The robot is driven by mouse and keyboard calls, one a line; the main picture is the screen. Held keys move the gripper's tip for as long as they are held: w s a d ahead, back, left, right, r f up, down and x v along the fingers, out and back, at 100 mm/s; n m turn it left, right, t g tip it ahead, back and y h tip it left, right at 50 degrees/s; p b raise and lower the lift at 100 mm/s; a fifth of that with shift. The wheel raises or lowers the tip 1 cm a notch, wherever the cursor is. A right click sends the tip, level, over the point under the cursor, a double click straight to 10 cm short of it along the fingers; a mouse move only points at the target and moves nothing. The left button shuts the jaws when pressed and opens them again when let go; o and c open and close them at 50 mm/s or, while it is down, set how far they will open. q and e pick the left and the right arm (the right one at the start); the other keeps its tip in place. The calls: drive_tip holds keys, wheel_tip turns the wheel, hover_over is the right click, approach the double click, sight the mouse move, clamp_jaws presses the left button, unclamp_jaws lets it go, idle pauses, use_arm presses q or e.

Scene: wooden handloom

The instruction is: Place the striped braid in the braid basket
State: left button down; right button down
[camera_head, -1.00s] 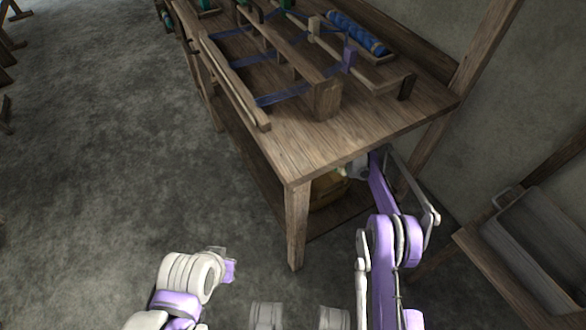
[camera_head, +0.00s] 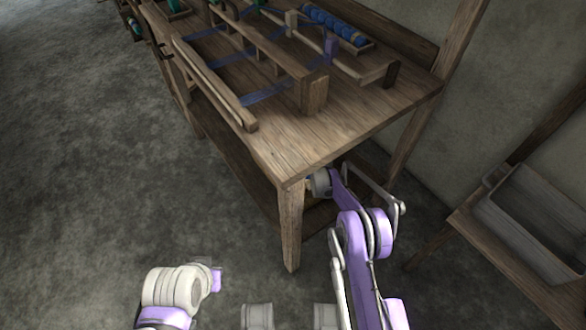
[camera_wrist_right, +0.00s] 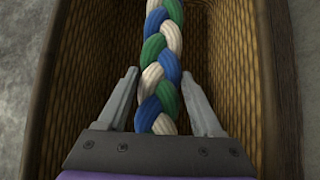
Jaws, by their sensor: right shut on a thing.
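The striped braid (camera_wrist_right: 160,52), in blue, green and white strands, runs lengthwise up the middle of the right wrist view. My right gripper (camera_wrist_right: 159,76) is shut on it, one finger on each side. The woven brown braid basket (camera_wrist_right: 231,60) surrounds them, with walls to the left and right. I cannot tell whether the braid touches the basket's bottom. In the head view my right arm reaches under the loom table; gripper, braid and basket are hidden there. My left gripper (camera_head: 215,279) is low at left, away from the table; its fingers are too small to read.
The wooden loom table (camera_head: 330,130) stands over the right arm, its front leg (camera_head: 291,230) close to the left of it. A grey tray (camera_head: 530,225) on a wooden stand is at right. The floor (camera_head: 90,170) at left is clear.

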drive_tip(key=shift+f+b, duration=0.4)
drive_tip(key=shift+f, duration=1.3)
drive_tip(key=shift+f, duration=0.1)
drive_tip(key=shift+c, duration=0.2)
unclamp_jaws()
drive_tip(key=shift+s+r, duration=0.1)
drive_tip(key=shift+r, duration=0.2)
drive_tip(key=p+v, duration=0.3)
drive_tip(key=v, duration=0.8)
drive_tip(key=shift+s+d+r, duration=0.2)
drive_tip(key=shift+s, duration=0.05)
